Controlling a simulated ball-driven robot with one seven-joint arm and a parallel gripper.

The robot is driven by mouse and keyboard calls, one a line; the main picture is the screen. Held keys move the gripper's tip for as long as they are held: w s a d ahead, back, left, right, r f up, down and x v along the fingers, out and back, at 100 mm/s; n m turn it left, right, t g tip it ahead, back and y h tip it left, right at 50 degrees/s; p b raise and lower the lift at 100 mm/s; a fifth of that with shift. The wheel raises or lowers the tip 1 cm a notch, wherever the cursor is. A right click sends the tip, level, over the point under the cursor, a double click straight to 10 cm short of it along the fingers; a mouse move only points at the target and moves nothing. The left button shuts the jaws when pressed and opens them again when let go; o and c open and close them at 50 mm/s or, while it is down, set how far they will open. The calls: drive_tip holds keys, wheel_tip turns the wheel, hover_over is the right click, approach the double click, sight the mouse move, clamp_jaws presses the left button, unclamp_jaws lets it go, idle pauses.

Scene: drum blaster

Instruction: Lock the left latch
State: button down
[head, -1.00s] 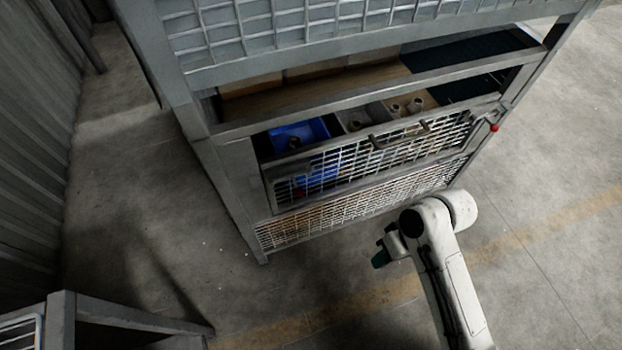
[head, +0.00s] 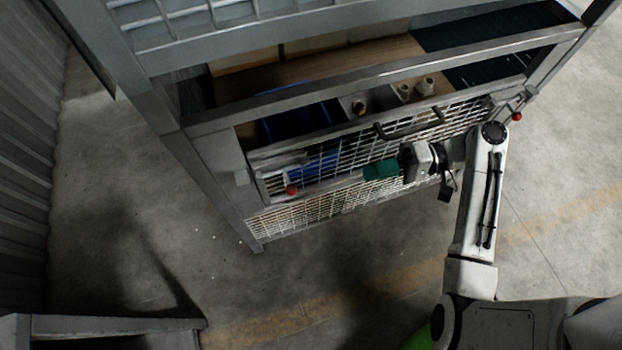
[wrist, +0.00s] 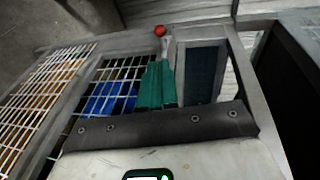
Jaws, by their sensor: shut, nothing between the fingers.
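The left latch has a red knob (head: 291,190) at the lower left of the mesh gate in the head view. In the wrist view a red knob (wrist: 160,31) stands at the top centre, on a grey latch arm (wrist: 168,47). My gripper (head: 382,169) has green fingers and is in front of the mesh gate, to the right of the left latch and apart from it. In the wrist view the green fingers (wrist: 156,88) are together and empty, pointing towards the red knob. Whether they touch the latch arm cannot be told.
The mesh gate (head: 345,160) carries a bar handle (head: 410,128) above my gripper. Another red knob (head: 517,116) is at the gate's right end. Blue bins (head: 300,122) and spools (head: 425,87) sit behind it. The floor to the left (head: 130,190) is open.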

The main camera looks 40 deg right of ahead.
sight(293, 191)
drive_tip(key=x, duration=1.4)
drive_tip(key=shift+b, duration=0.35)
drive_tip(key=a, duration=0.1)
drive_tip(key=w+a+p, duration=0.1)
drive_tip(key=a, duration=0.1)
drive_tip(key=shift+a+r, duration=0.1)
drive_tip(key=shift+r, duration=0.05)
drive_tip(key=shift+w+a, duration=0.2)
drive_tip(key=shift+a, duration=0.2)
